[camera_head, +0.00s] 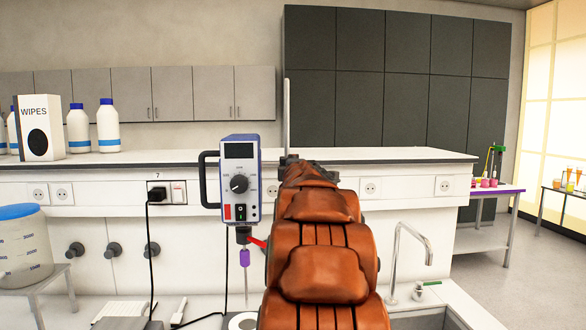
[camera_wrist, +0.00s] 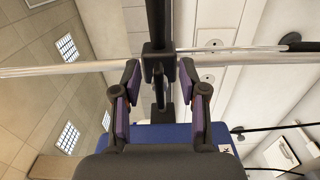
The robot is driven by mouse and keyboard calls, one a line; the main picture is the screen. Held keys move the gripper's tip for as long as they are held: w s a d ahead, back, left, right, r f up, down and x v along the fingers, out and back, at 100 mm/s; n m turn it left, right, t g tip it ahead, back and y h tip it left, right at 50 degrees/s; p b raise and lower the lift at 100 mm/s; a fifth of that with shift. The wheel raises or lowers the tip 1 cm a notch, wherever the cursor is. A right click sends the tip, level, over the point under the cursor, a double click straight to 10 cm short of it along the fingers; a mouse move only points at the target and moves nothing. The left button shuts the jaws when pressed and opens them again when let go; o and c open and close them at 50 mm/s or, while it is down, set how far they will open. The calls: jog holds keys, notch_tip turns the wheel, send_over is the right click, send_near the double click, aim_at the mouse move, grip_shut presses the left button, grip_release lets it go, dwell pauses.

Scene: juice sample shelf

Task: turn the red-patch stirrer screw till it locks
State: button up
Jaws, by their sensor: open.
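The stirrer (camera_head: 240,178) is a blue and white box with a dial and a small red patch (camera_head: 227,212) on its front. Its dark chuck (camera_head: 243,235) and a shaft with a purple piece hang below it. In the wrist view, its blue body (camera_wrist: 150,133) shows low behind my gripper. My gripper (camera_wrist: 160,85) is open, with one purple-padded finger on each side of a dark narrow screw-like part (camera_wrist: 159,92). This part sits below a dark clamp block (camera_wrist: 158,62). I see gaps on both sides, so the fingers look apart from it. In the head view my orange arm hides most of this.
A metal rod (camera_wrist: 70,69) crosses the wrist view at the clamp block. A white counter (camera_head: 400,156) runs behind the stirrer. A sink faucet (camera_head: 402,250) stands at the right, and a lidded clear container (camera_head: 22,245) at the left. A black cable (camera_head: 150,250) hangs from a socket.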

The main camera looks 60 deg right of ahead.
jog(key=v, duration=1.1)
jog(key=shift+a, duration=0.2)
dwell(0.5)
